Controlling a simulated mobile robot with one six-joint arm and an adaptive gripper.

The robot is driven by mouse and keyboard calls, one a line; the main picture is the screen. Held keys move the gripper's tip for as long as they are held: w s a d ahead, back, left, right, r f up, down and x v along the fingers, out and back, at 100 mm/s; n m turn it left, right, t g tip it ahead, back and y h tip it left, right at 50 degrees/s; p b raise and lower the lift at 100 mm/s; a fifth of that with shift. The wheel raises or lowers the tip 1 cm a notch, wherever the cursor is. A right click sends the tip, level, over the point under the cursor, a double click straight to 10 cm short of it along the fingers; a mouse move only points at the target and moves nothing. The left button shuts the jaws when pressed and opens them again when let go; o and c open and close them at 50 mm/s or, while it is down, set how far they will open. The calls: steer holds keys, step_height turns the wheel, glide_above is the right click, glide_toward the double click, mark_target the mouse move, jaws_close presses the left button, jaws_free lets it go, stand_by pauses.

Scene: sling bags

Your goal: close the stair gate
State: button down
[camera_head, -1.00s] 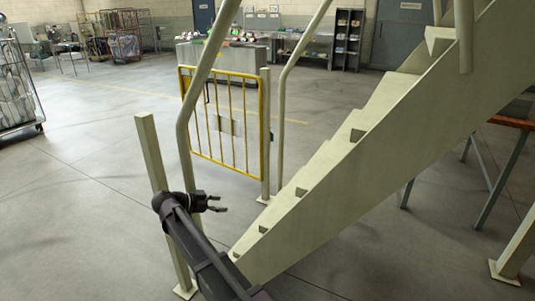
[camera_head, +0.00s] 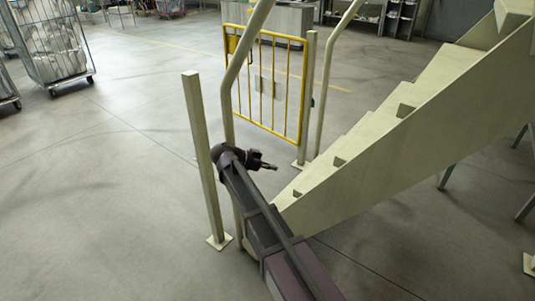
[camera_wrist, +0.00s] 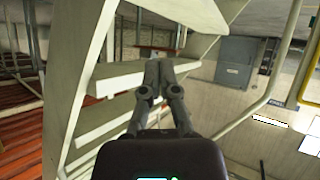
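The yellow barred stair gate (camera_head: 268,85) stands open beyond the foot of the pale stairs (camera_head: 385,130). Its right side is beside a cream post (camera_head: 307,100). Its left side is away from the nearer cream post (camera_head: 203,160). A grey plate is at the middle of its bars. My gripper (camera_head: 274,167) is in front of the lower stairs, low and nearer to me than the gate, not touching it. In the wrist view my gripper's fingertips (camera_wrist: 159,66) are together with nothing between them. A yellow bar, probably part of the gate (camera_wrist: 304,62), shows at that view's right edge.
A bent handrail (camera_head: 229,90) rises close to my arm, between the near post and the gate. A second handrail (camera_head: 326,80) stands right of the gate. A wire cage trolley (camera_head: 55,45) is at the far left. The floor between trolley and posts is clear.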

steer(key=s+d+r+n+g+y+p, duration=0.2)
steer(key=s+d+r+n+y+p, duration=0.3)
steer(key=s+d+p, duration=0.5)
steer(key=s+d+r+n+g+y+p, duration=0.2)
steer(key=s+d+r+n+y+p, duration=0.4)
steer(key=s+d+p, duration=0.4)
steer(key=shift+s+r+n, duration=0.2)
steer(key=shift+r+n, duration=0.25)
steer(key=shift+n, duration=0.05)
steer(key=shift+s, duration=0.1)
